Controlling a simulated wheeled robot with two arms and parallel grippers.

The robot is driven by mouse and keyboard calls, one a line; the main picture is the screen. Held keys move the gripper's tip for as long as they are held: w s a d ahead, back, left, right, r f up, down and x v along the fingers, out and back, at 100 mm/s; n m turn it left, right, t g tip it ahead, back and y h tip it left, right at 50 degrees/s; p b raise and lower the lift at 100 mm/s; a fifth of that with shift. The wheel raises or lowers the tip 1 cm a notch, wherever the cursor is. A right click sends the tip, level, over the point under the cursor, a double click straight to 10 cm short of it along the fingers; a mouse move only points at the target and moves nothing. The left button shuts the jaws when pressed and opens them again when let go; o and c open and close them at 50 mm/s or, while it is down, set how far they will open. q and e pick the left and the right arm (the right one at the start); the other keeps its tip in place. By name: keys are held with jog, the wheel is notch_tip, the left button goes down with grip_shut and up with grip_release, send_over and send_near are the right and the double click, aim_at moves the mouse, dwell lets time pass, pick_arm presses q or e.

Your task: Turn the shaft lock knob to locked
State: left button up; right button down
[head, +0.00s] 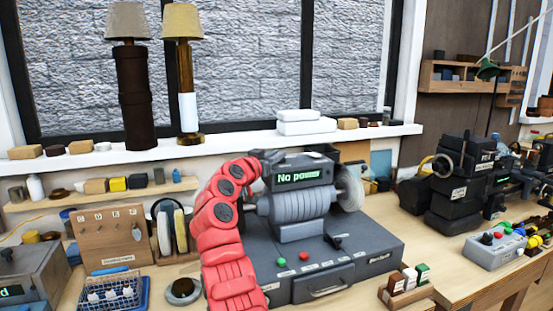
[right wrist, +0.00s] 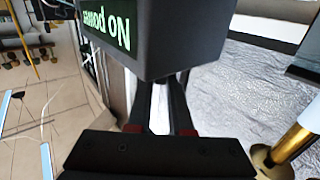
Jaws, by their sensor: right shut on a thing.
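The grey bench machine (head: 350,250) has a ribbed motor body (head: 295,205), a shaft with a pale buffing wheel (head: 349,187) and a display box (head: 298,173) reading "No power". My red right arm reaches up its left side. My right gripper (head: 268,157) is at the upper left of the display box. In the right wrist view its two dark fingers (right wrist: 160,105) are close together, and their tips pass behind the display box (right wrist: 185,35). What they hold is hidden there. I cannot make out the shaft lock knob or its position. My left gripper is not in view.
Two lamps (head: 132,95) (head: 186,95) stand on the sill behind. A wire basket (head: 108,293) is at left, and a small wooden block rack (head: 405,292) at front right.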

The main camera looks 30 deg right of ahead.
jog(key=shift+w+m, duration=0.1)
jog(key=shift+m, duration=0.2)
dwell(0.4)
jog(key=c, duration=0.8)
grip_release()
jog(key=shift+a, duration=0.15)
jog(key=shift+g, duration=0.4)
jog(key=shift+f+b+v, duration=0.15)
jog(key=shift+b+v, duration=0.55)
jog(key=shift+v, duration=3.6)
jog(key=shift+f+b+v, duration=0.1)
jog(key=shift+b+v, duration=0.55)
jog(key=shift+v, duration=3.6)
jog(key=shift+o, duration=0.2)
